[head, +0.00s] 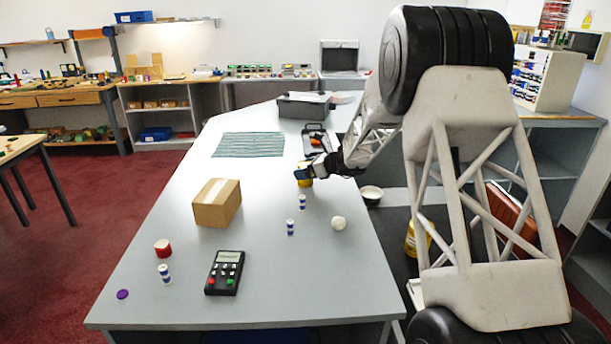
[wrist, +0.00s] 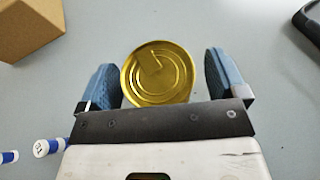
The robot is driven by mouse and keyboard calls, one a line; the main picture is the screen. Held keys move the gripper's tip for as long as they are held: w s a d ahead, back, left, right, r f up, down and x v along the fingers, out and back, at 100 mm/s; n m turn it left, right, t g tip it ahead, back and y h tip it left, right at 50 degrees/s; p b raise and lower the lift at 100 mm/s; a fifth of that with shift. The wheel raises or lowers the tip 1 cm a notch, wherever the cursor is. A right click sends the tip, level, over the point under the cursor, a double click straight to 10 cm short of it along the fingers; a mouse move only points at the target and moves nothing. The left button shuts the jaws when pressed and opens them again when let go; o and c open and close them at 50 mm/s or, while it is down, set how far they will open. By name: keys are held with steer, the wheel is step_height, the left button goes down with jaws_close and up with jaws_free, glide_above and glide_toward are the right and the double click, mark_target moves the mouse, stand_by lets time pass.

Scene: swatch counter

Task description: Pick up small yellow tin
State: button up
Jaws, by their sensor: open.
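The small yellow tin (wrist: 158,73) stands on the grey counter in the wrist view, its round ringed lid facing the camera. In the head view the yellow tin (head: 305,182) is partly hidden by my gripper (head: 303,172). In the wrist view my gripper (wrist: 161,82) is open, with one blue fingertip on each side of the tin. A narrow gap shows at the left finger and a slightly wider one at the right. I cannot tell how far the fingertips are above the counter.
A cardboard box (head: 217,203) sits left of the tin. Blue-and-white cylinders (head: 291,227) and a white ball (head: 338,223) stand nearer the camera. A card terminal (head: 225,273) and a red-sided tin (head: 163,249) lie toward the front. A striped cloth (head: 249,145) lies farther back.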

steer(key=c, duration=1.2)
steer(key=shift+r, duration=0.15)
steer(key=shift+r, duration=4.9)
